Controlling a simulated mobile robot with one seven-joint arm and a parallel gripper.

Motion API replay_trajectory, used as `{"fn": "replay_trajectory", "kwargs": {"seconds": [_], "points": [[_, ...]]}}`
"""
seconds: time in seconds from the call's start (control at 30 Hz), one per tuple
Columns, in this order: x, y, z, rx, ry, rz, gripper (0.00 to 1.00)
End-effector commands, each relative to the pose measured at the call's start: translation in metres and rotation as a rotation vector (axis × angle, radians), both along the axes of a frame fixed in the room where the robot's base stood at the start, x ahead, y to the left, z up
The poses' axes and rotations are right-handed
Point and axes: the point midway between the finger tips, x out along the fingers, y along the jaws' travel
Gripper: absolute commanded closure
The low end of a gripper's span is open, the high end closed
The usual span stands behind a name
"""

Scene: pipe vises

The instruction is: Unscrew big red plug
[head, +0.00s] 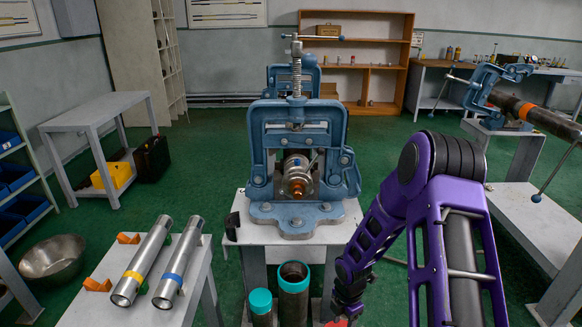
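A bright red patch (338,323) shows at the bottom edge of the head view, mostly cut off. It may be part of the big red plug, but I cannot tell. My purple arm bends down on the right, and my gripper (346,303) is low at the bottom, just above the red patch. Its fingers are too dark and cut off to show whether they are open or touch anything. A blue pipe vise (297,125) stands upright in the centre on a grey stand. It holds a short metal pipe (297,172) with a copper-orange end facing me.
Two pipes with teal ends (292,283) stand upright below the vise, left of my gripper. Two silver pipes (146,262) lie on a grey table at left. A second vise (492,92) holds a dark pipe at right. Green floor is free behind.

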Motion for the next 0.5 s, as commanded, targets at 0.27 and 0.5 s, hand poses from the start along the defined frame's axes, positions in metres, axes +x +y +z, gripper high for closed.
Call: {"fn": "replay_trajectory", "kwargs": {"seconds": [0.27,0.5], "points": [[0.0008,0.0001,-0.0027,-0.001,-0.003,-0.518,0.43],[0.0004,0.0002,-0.0004,0.000,-0.001,-0.800,0.43]]}}
